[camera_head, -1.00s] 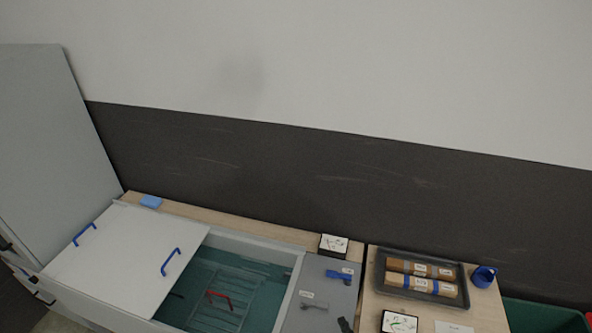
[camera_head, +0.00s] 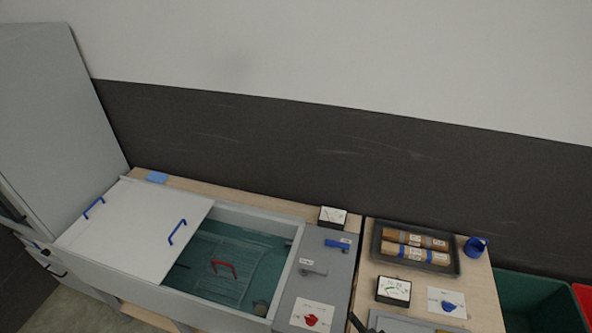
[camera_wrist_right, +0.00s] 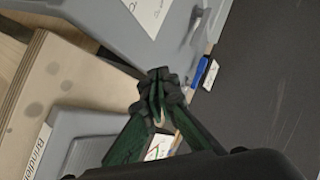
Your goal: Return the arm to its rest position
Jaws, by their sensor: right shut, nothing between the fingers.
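My right gripper (camera_head: 356,321) shows only as a dark tip at the bottom edge of the head view, in front of the grey control panel. In the right wrist view its green and black fingers (camera_wrist_right: 158,80) meet at the tips, shut and empty. The fingers are apart from the grey panel (camera_wrist_right: 118,28) and the wooden table edge (camera_wrist_right: 40,85) seen beyond them. My left gripper is not in view.
A tank (camera_head: 226,212) with teal inside and a red handle (camera_head: 223,266) is partly covered by a white lid (camera_head: 135,228). A dark tray (camera_head: 378,262) holds brown rolls. A blue cup (camera_head: 476,246) stands beside it. A green bin (camera_head: 530,298) is at right.

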